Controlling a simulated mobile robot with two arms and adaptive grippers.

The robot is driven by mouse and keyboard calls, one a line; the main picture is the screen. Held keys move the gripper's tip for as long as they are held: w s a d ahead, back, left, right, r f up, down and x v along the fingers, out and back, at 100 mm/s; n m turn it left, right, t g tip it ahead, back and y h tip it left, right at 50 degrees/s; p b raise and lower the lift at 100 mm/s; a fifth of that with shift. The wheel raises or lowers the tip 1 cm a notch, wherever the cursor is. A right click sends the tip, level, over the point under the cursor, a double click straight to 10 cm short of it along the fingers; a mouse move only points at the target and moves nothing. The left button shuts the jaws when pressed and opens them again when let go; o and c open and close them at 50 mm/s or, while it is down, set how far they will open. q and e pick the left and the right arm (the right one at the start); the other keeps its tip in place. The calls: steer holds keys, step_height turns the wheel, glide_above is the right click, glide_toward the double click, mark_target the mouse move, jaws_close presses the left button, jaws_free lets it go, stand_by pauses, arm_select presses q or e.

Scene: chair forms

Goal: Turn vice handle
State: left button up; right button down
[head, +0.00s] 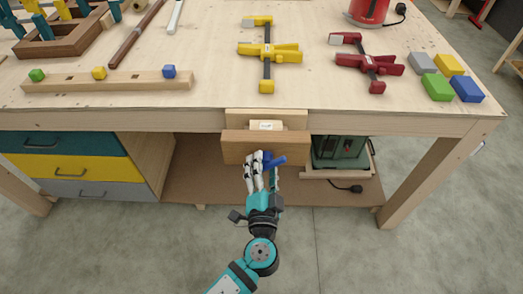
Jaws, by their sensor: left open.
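The wooden vice (235,148) is fixed to the front edge of the workbench, its front jaw a thick brown block. A small light piece with a dark mark sits between the front jaw and the bench. The blue vice handle (277,160) sticks out below the front jaw, tilted. My left gripper (264,166) comes up from below and is open, with its white fingers left of the handle and another finger just below it. The fingers partly hide the handle, and I cannot tell whether they touch it. My right gripper is not in view.
On the workbench (210,108) lie a yellow clamp (267,53), a red clamp (369,62) and several coloured blocks. A wooden rail (120,82) holds small cubes. Below are drawers (80,168) at left and a green machine (342,152) at right. Floor in front is clear.

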arm_select(q)
steer(key=shift+w, duration=0.2)
steer(key=shift+s, duration=0.1)
steer(key=c, duration=1.1)
steer(key=shift+m+b, duration=0.4)
steer(key=shift+m, duration=0.3)
steer(key=shift+c, duration=0.2)
steer(key=shift+m, duration=1)
steer(key=o, duration=1.1)
